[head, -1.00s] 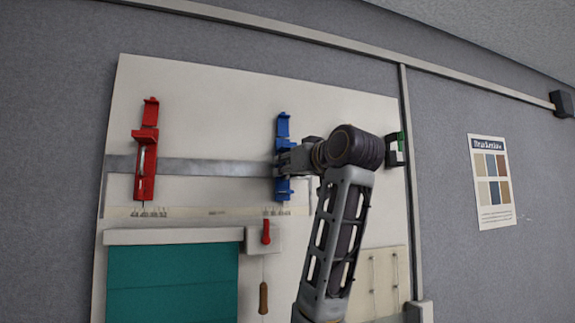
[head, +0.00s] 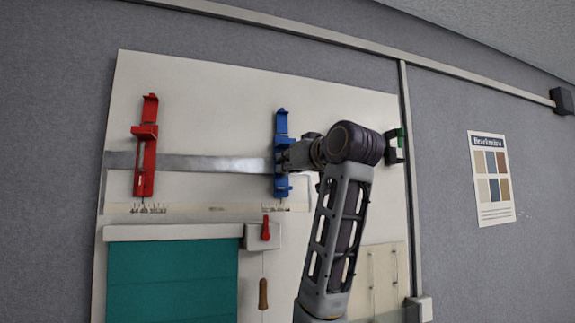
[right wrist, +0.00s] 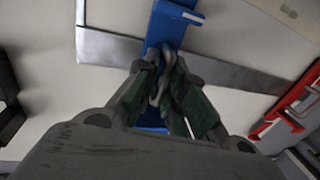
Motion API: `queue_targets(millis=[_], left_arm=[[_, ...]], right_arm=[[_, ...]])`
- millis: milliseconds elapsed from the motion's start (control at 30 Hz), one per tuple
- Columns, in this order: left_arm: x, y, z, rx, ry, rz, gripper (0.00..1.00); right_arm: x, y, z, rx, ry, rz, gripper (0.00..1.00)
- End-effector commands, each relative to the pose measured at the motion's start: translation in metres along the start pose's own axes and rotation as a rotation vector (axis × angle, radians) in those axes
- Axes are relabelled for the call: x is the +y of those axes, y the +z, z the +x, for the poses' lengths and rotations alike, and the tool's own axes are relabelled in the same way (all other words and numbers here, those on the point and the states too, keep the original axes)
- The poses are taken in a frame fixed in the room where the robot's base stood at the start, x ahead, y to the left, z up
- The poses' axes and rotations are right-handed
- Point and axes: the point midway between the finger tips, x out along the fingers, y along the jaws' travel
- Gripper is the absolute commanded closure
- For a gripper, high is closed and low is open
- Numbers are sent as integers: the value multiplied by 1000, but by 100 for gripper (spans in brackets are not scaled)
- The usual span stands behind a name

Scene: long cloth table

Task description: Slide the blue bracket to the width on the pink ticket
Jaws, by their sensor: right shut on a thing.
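The blue bracket (head: 281,124) stands upright on the metal rail (head: 215,164), right of the red bracket (head: 145,150). My right gripper (head: 287,160) is at the middle of the blue bracket and covers part of it. In the right wrist view the fingers of my right gripper (right wrist: 160,85) are closed on a part of the blue bracket (right wrist: 172,25), in front of the rail (right wrist: 110,48). A scale with small marks runs under both brackets; its numbers are too small to read. I cannot see the pink ticket. My left gripper is not in view.
A white board (head: 330,95) carries the rail. Below are a teal blind (head: 172,280), a red lever (head: 265,229) and a hanging wooden handle (head: 263,293). A green and black part (head: 395,146) sits at the board's right edge. A poster (head: 491,178) hangs further right.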

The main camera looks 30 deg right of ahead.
Motion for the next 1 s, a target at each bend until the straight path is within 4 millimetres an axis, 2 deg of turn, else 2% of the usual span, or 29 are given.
queue_targets(millis=[267,300,433,767,1000], left_arm=[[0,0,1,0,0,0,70],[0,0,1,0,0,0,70],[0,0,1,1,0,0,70],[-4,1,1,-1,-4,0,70],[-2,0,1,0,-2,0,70]], right_arm=[[-2,1,0,-1,-5,0,100],[-2,1,0,-1,-5,0,85],[-2,1,0,-2,-4,0,70],[-1,0,0,1,-1,1,70],[-1,-1,-13,3,-1,0,70]])
